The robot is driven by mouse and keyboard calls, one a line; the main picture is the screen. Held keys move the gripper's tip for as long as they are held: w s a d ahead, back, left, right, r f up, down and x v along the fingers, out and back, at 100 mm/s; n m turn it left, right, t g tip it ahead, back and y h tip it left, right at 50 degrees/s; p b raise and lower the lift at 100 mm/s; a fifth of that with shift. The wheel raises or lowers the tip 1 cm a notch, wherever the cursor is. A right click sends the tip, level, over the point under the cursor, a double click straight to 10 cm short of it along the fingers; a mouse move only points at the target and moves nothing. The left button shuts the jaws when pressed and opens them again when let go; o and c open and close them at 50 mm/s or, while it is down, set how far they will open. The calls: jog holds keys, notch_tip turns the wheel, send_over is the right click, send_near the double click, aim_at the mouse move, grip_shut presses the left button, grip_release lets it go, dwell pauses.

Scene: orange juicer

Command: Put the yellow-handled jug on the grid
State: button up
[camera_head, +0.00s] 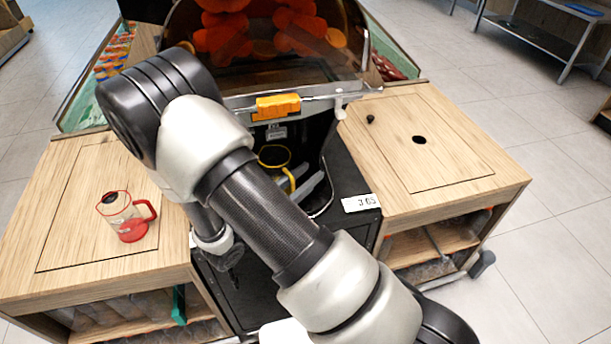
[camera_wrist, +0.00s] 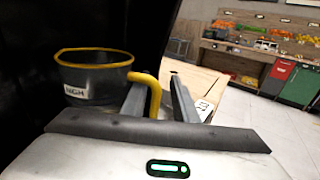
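The yellow-handled jug (camera_head: 274,156) is a clear cup with a yellow rim and handle, inside the dark recess of the juicer, partly hidden by my arm. In the wrist view the jug (camera_wrist: 92,82) shows upright at the left, with a white label. My gripper (camera_wrist: 157,85) reaches the handle side; the yellow handle (camera_wrist: 153,92) lies between its two fingers, nearer the left one. The fingers are apart, with a gap on the right. In the head view my gripper (camera_head: 308,186) is partly hidden behind my arm. The grid and the jug's base cannot be made out clearly.
A red-handled jug (camera_head: 128,222) stands on the left wooden counter (camera_head: 80,200). The right wooden counter (camera_head: 440,150) is mostly clear, with a round hole and a small dark knob. The juicer's front bar with an orange latch (camera_head: 277,106) crosses above the recess.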

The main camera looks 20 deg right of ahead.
jog(key=shift+r, duration=0.3)
jog(key=p+v, duration=0.2)
jog(key=v, duration=0.9)
jog(key=s+d+r+m+g+y, duration=0.5)
jog(key=s+d+r+m+g, duration=0.45)
jog(key=m, duration=0.45)
jog(key=s+r+m+t+y, duration=0.2)
jog(key=r+m+y, duration=0.3)
jog(key=r, duration=0.1)
jog(key=s+a+r+m+t+y, duration=0.1)
jog(key=r+m+t+y, duration=0.2)
jog(key=r+m+y, duration=0.2)
jog(key=shift+s+a+r+m, duration=0.15)
jog(key=shift+s+r+m, duration=0.15)
jog(key=shift+s+r, duration=0.15)
